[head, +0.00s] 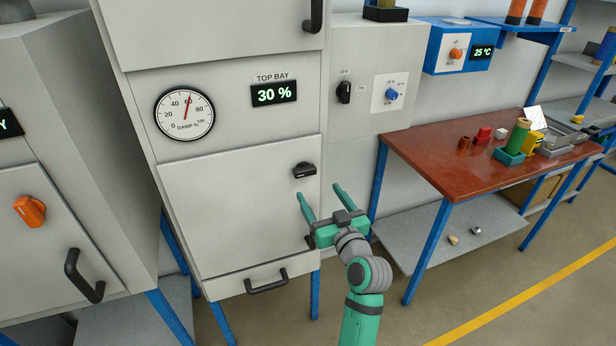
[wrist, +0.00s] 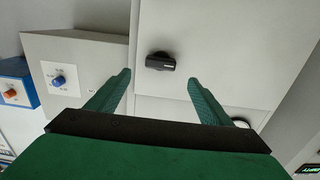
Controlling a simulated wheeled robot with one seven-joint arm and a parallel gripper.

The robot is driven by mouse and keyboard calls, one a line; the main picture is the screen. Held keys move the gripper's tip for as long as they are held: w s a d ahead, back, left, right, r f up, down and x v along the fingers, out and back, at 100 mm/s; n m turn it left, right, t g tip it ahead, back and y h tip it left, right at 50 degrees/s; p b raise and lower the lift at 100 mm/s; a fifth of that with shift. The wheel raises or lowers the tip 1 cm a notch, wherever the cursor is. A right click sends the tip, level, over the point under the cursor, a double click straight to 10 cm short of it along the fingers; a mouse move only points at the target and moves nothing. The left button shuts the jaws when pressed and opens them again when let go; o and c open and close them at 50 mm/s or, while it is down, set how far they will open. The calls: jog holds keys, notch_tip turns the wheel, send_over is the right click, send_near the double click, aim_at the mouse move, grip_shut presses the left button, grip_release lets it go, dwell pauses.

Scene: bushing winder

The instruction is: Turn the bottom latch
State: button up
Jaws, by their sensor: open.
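The lower door (head: 235,215) of the tall grey cabinet has a black latch (head: 304,170) near its upper right corner. A second dark piece, likely the bottom latch (head: 308,241), shows lower on the same edge, partly hidden by my gripper. My gripper (head: 318,190) is open and empty in front of the door's right edge, its green fingers spread. The wrist view looks inverted; one black latch (wrist: 160,62) shows between the fingers (wrist: 160,85), apart from them. It appears to be the upper one, and the bottom latch cannot be made out there.
A black drawer-type handle (head: 266,286) is below the door. A gauge (head: 184,114) and a 30 % display (head: 274,92) are above it. A control box (head: 372,85) with knobs is to the right. A red-brown table (head: 450,155) with small items stands further right.

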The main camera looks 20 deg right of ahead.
aim_at(306, 174)
jog(key=w, duration=1)
jog(key=shift+w+a, duration=0.1)
jog(key=shift+a, duration=0.15)
jog(key=c, duration=1)
jog(key=shift+c, duration=0.2)
